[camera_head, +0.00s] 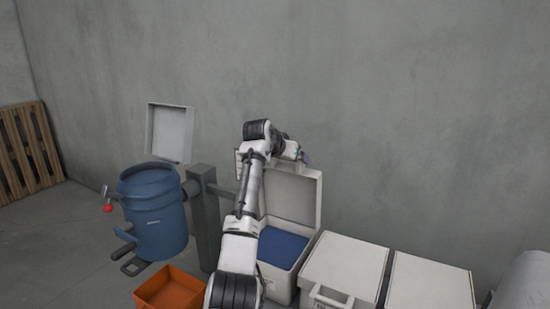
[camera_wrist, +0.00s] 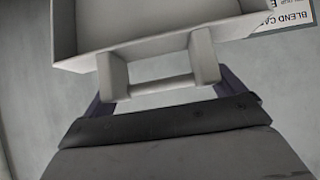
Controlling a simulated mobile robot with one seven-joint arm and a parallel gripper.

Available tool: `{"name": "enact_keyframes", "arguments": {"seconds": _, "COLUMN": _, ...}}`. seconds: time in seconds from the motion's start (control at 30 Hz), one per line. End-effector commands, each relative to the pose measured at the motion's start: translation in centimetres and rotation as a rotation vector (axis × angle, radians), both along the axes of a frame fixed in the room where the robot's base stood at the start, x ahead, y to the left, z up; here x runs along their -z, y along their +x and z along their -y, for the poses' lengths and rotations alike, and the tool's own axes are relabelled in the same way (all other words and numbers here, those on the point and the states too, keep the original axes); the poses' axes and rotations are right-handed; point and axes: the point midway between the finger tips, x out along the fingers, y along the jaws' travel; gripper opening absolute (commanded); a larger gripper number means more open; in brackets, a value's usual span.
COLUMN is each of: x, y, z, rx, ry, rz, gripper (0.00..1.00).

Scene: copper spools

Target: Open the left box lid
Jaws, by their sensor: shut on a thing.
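The left box (camera_head: 278,286) is white and stands open, with a blue surface (camera_head: 281,247) inside. Its lid (camera_head: 291,198) is raised nearly upright at the back of the box. My gripper (camera_head: 304,157) is at the lid's top edge, partly hidden behind my arm. In the wrist view, the lid (camera_wrist: 140,45) shows at the top, with a handle bar (camera_wrist: 160,87) between two white brackets. My gripper (camera_wrist: 165,92) is shut on this handle, one dark finger showing on each side. My arm hides the left part of the box and lid.
Two closed white boxes (camera_head: 345,262) (camera_head: 430,284) stand to the right. On the left are a blue drum (camera_head: 155,215), a grey post (camera_head: 204,225), an orange bin (camera_head: 170,288) and a wooden pallet (camera_head: 28,150). A grey wall (camera_head: 400,110) rises behind.

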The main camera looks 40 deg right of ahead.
Motion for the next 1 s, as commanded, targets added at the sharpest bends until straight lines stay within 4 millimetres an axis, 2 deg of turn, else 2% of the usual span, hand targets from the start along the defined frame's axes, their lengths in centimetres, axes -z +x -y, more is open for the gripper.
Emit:
{"name": "enact_keyframes", "arguments": {"seconds": 0.2, "x": -0.19, "y": -0.45, "z": 0.76, "rx": -0.001, "ry": 0.03, "rz": -0.013, "gripper": 0.53}}
{"name": "enact_keyframes", "arguments": {"seconds": 0.6, "x": -0.07, "y": -0.47, "z": 0.82, "rx": -0.004, "ry": 0.035, "rz": -0.014, "gripper": 0.53}}
{"name": "enact_keyframes", "arguments": {"seconds": 0.63, "x": -0.07, "y": -0.47, "z": 0.83, "rx": -0.004, "ry": 0.035, "rz": -0.014, "gripper": 0.98}}
{"name": "enact_keyframes", "arguments": {"seconds": 1.0, "x": -0.39, "y": -0.68, "z": 0.25, "rx": -0.003, "ry": 0.031, "rz": -0.013, "gripper": 1.0}}
